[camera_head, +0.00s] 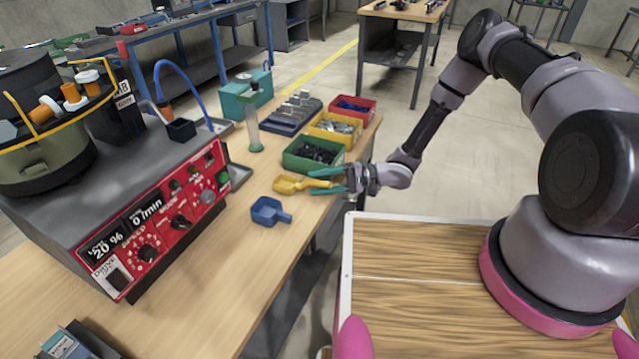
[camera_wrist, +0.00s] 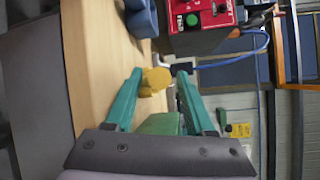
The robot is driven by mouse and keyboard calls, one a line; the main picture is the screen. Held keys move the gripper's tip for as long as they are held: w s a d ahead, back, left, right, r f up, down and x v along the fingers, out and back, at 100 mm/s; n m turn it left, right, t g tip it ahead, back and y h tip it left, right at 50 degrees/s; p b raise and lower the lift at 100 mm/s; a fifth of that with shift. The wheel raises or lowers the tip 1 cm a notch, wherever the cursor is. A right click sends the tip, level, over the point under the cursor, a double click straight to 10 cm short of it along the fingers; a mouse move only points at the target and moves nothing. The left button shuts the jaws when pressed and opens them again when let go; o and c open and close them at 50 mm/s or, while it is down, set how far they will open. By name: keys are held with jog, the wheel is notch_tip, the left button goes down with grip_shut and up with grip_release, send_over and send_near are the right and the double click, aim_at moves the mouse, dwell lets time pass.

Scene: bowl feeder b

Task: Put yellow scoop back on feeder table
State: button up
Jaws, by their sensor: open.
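The yellow scoop (camera_head: 290,184) lies on the wooden feeder table (camera_head: 220,250), in front of the green bin, its handle pointing right toward my gripper. My gripper (camera_head: 318,180) has teal fingers and is open around the handle end of the scoop. In the wrist view the yellow scoop (camera_wrist: 157,78) shows between the two spread fingertips of my gripper (camera_wrist: 160,74). I cannot tell whether either finger touches the handle.
A blue scoop (camera_head: 269,211) lies on the table nearer the front. A green bin (camera_head: 296,163), yellow bin (camera_head: 318,133) and red bin (camera_head: 366,108) stand behind. The bowl feeder's red control panel (camera_head: 165,220) is at left. A clear cylinder (camera_head: 253,130) stands at the back.

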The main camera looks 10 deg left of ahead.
jog(key=v, duration=1.2)
jog(key=w+d+r+t+h, duration=0.4)
jog(key=w+r, duration=0.3)
jog(key=w, duration=0.2)
jog(key=w+d+r+t+h, duration=0.3)
jog(key=w+d+r+t, duration=0.15)
jog(key=w+r, duration=0.45)
jog(key=w+d+r+m+t+h, duration=0.1)
jog(key=d+r+t+h, duration=0.15)
jog(key=d+r, duration=0.4)
jog(key=w+d+r+t+h, duration=0.1)
jog(key=d+r+h, duration=0.25)
jog(key=r, duration=0.55)
jog(key=s+d+r+m+h, duration=0.1)
jog(key=s+d+r+h, duration=0.15)
jog(key=s+r, duration=0.5)
jog(key=s+d+r+m+h, duration=0.15)
jog(key=s+d+r, duration=0.25)
jog(key=s+r, duration=0.4)
jog(key=s+a+r+g+y, duration=0.1)
jog(key=s+a, duration=0.1)
jog(key=s, duration=0.8)
jog(key=s+a+r+y, duration=0.1)
jog(key=s+a, duration=0.2)
jog(key=s, duration=0.7)
jog(key=shift+s+r+g+y, duration=0.2)
jog(key=shift+r+g+y, duration=0.05)
jog(key=shift+g+y, duration=0.15)
